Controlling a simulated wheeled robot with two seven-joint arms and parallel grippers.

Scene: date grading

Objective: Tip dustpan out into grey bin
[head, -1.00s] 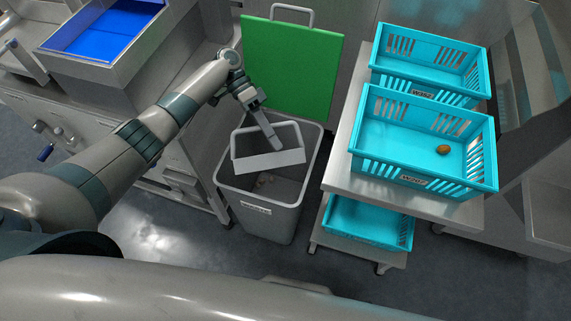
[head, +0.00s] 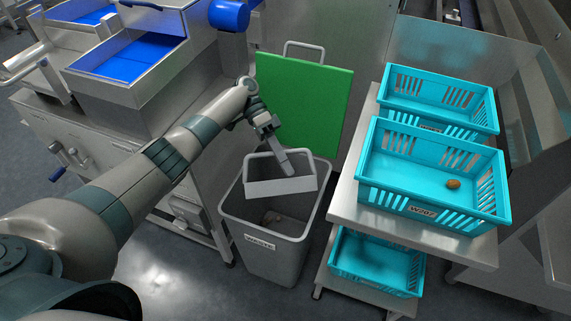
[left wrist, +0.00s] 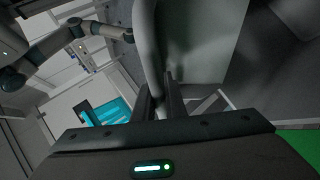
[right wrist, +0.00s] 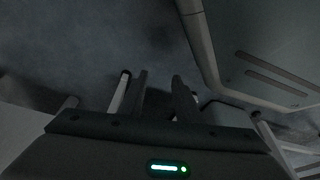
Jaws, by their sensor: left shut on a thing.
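The grey dustpan (head: 288,186) hangs over the open mouth of the grey bin (head: 268,257), tipped with its flat face toward the camera. My left gripper (head: 284,160) is shut on the dustpan's handle; in the left wrist view the fingers (left wrist: 160,98) close on a grey bar beside the pale pan (left wrist: 205,40). The pan's inside is hidden in the head view. My right gripper (right wrist: 157,92) is open and empty above dark floor in the right wrist view.
A green board (head: 305,100) stands just behind the bin. A trolley (head: 345,205) with turquoise crates stands close to its right; the front upper crate (head: 430,207) holds a brown date (head: 453,184). A steel bench (head: 110,120) with blue trays is at left.

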